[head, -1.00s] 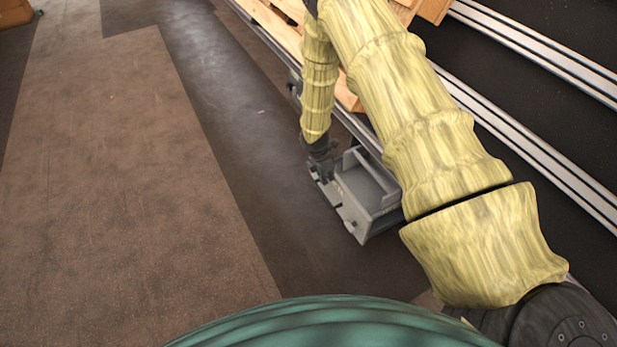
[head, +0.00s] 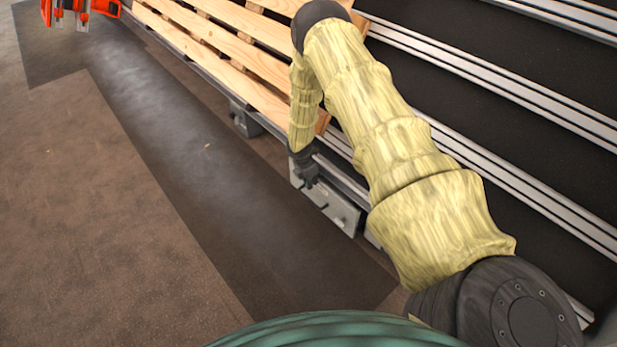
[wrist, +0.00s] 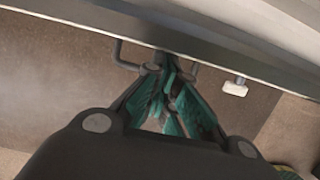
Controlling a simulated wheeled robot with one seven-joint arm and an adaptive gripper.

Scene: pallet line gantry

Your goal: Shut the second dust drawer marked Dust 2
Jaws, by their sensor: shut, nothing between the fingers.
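The grey dust drawer (head: 341,214) sits under the conveyor edge in the head view. Its front is close to the rail and no open tray shows; I cannot tell whether it is fully flush. No marking is legible. In the wrist view its front panel (wrist: 215,42) crosses the top, with a dark bar handle (wrist: 121,57). My gripper (head: 308,178) is at the drawer front. In the wrist view my gripper (wrist: 168,66) has its fingers together and empty, tips at the panel by the handle; exact contact is unclear.
A wooden pallet (head: 215,45) lies on the conveyor rails (head: 500,95). Another grey unit (head: 244,119) is under the edge farther along. Orange equipment (head: 82,8) stands at the far left. The floor (head: 110,210) beside the line is clear.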

